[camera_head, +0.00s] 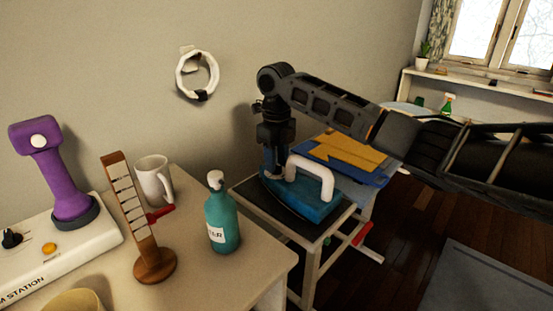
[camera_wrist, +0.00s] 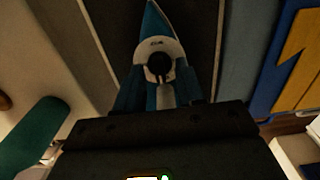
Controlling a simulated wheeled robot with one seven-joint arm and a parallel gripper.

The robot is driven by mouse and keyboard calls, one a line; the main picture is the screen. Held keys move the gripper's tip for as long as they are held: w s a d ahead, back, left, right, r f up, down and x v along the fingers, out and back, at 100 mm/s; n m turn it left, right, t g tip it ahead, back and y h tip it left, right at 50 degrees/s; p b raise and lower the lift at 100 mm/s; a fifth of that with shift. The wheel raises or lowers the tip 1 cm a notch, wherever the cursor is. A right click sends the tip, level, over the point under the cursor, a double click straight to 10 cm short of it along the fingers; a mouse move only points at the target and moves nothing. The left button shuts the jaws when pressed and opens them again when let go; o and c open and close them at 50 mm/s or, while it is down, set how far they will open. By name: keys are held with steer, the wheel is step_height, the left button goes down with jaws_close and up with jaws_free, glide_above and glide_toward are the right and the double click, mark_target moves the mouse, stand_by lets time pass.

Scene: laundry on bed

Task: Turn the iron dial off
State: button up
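The blue iron (camera_head: 318,208) with a thick white handle (camera_head: 312,170) rests on a dark-topped stand (camera_head: 258,203). My gripper (camera_head: 277,172) points down at the iron's left end, beside the handle; from this view I cannot tell whether it touches. In the wrist view the iron (camera_wrist: 152,24) lies below with its tip pointing up. A round black knob (camera_wrist: 159,65), which looks like the dial, sits in a pale surround in front of my gripper.
A table at left holds a teal bottle (camera_head: 222,220), a wooden stand (camera_head: 144,220), a white mug (camera_head: 153,180) and a purple device (camera_head: 58,175) on a white station (camera_head: 75,252) with its own black knob (camera_head: 11,238). Folded blue and yellow cloth (camera_head: 350,153) lies behind the iron.

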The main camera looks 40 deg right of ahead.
mark_target(277, 164)
steer(key=shift+r, duration=3.9)
